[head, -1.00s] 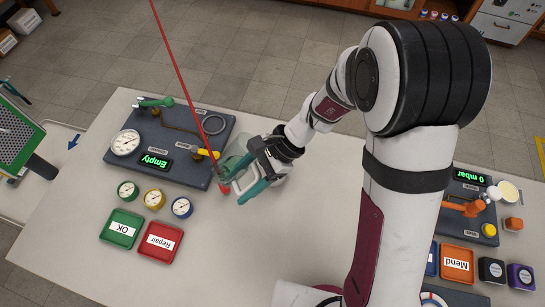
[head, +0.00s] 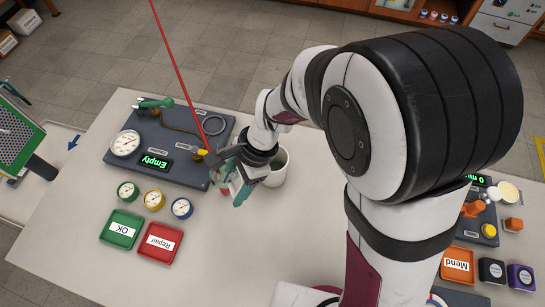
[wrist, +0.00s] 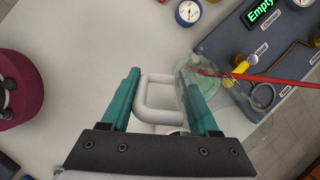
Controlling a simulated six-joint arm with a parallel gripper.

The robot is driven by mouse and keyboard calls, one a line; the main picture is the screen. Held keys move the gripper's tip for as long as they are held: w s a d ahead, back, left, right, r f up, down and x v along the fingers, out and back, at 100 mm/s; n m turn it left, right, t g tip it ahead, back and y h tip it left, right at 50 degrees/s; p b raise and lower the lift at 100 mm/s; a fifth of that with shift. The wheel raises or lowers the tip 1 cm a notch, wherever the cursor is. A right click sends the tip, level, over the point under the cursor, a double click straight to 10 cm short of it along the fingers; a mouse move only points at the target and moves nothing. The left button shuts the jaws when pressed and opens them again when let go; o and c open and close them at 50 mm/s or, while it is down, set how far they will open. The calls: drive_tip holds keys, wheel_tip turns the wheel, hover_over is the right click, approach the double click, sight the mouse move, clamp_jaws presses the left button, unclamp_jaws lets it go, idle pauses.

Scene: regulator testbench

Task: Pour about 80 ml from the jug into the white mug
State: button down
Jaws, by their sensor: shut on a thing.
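The clear, pale green jug (head: 219,172) is partly hidden by my gripper (head: 238,187) in the head view. It also shows in the wrist view (wrist: 199,88) beside and behind the right finger. My gripper is shut on a pale grey loop handle (wrist: 155,79), seen between the teal fingers, which I take for the jug's. The jug's tilt and liquid level are unclear. The white mug (head: 277,172) stands upright on the table just right of my gripper, its left side hidden. No stream of liquid is visible.
The regulator panel (head: 190,112) with an "Empty" display lies left of my gripper. A thin red line (head: 180,75) comes down close to the jug. Three small gauges (head: 154,198), a green tray (head: 121,230) and a red tray (head: 160,243) are nearer and left.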

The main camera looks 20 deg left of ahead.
drive_tip(key=shift+s+a+f+t+h+b, duration=0.25)
drive_tip(key=shift+s+a+t+h+b, duration=0.15)
drive_tip(key=shift+t+h, duration=0.45)
drive_tip(key=shift+s+a+f+t+h+b, duration=0.3)
drive_tip(key=shift+t+h, duration=0.35)
drive_tip(key=shift+h, duration=0.4)
drive_tip(key=shift+w, duration=0.1)
idle(1.4)
